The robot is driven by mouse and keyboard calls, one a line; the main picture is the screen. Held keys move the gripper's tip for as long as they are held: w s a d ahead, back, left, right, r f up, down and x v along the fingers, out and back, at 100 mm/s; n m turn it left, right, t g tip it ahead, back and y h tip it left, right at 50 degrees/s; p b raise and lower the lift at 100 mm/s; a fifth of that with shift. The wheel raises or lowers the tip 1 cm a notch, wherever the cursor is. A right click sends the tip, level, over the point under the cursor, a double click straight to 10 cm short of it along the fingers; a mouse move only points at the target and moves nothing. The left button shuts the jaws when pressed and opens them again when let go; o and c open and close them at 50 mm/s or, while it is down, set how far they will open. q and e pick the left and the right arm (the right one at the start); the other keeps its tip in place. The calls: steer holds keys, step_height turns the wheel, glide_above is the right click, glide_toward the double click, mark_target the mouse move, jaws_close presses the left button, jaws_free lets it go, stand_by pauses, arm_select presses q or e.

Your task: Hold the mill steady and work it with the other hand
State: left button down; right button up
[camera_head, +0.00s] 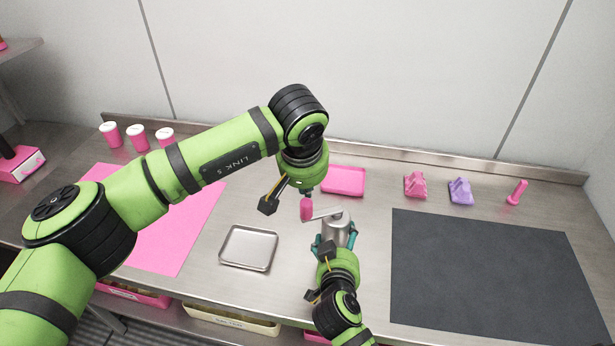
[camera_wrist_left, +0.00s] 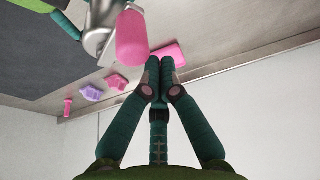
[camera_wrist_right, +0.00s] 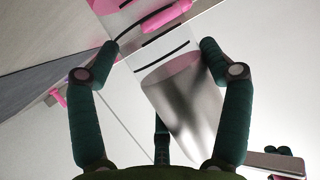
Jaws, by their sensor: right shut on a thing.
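The mill (camera_head: 337,232) is a silver metal cylinder with a flat crank on top that ends in a pink knob (camera_head: 306,210). My right gripper (camera_head: 336,238) is shut around the mill's body from the front; its fingers (camera_wrist_right: 160,48) flank the metal in the right wrist view. My left gripper (camera_head: 306,191) points down just above the pink knob. In the left wrist view its fingertips (camera_wrist_left: 161,70) are together with nothing between them, and the knob (camera_wrist_left: 131,38) is beside and beyond them. I cannot tell whether they touch it.
A metal tray (camera_head: 249,247) lies left of the mill and a pink tray (camera_head: 344,181) behind it. A dark mat (camera_head: 490,270) covers the right; a pink mat (camera_head: 163,250) lies left. Pink shakers (camera_head: 137,138) and small pink and purple objects (camera_head: 461,192) line the back.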

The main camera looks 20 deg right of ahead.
mark_target(311, 206)
arm_select(q)
steer(key=shift+s+a, duration=0.1)
steer(key=shift+s, duration=0.1)
steer(key=shift+s+n, duration=0.4)
steer(key=shift+n, duration=0.3)
steer(key=shift+s+a+n+y, duration=0.15)
steer(key=shift+s+n+y, duration=0.45)
steer(key=shift+n, duration=0.3)
steer(key=shift+s, duration=1)
steer(key=shift+n, duration=0.5)
steer(key=s+d, duration=0.4)
steer(key=shift+s, duration=0.1)
